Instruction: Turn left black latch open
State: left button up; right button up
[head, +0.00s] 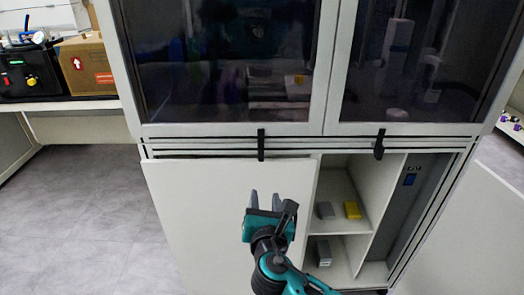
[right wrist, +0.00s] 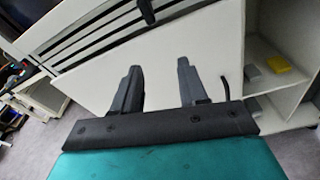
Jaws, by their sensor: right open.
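The left black latch (head: 261,145) is a narrow upright bar across the seam between the cabinet's glass upper part and the white lower panel (head: 220,215). It also shows at the top of the right wrist view (right wrist: 147,12). The right black latch (head: 379,144) sits further right on the same seam, slightly tilted. My right gripper (head: 265,201) is open and empty, below the left latch and in front of the white panel. Its two dark fingers point up towards the seam in the right wrist view (right wrist: 160,72), apart from the latch. My left gripper is out of view.
An open lower compartment (head: 340,185) to the right holds a yellow block (head: 352,210) and grey blocks (head: 325,210). A bench at the left carries a cardboard box (head: 86,66) and a black device (head: 30,75). The floor at left is clear.

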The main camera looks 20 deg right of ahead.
aim_at(261, 155)
jog(key=w+d+r, duration=0.1)
jog(key=w, duration=0.3)
jog(key=w+d+r+n, duration=0.1)
jog(key=w, duration=0.4)
jog(key=w+d+r+n+t+h+b, duration=0.1)
jog(key=w, duration=0.3)
jog(key=shift+w+d+r, duration=0.1)
jog(key=shift+w+r, duration=0.2)
jog(key=shift+w, duration=0.1)
jog(key=shift+c, duration=0.3)
grip_shut()
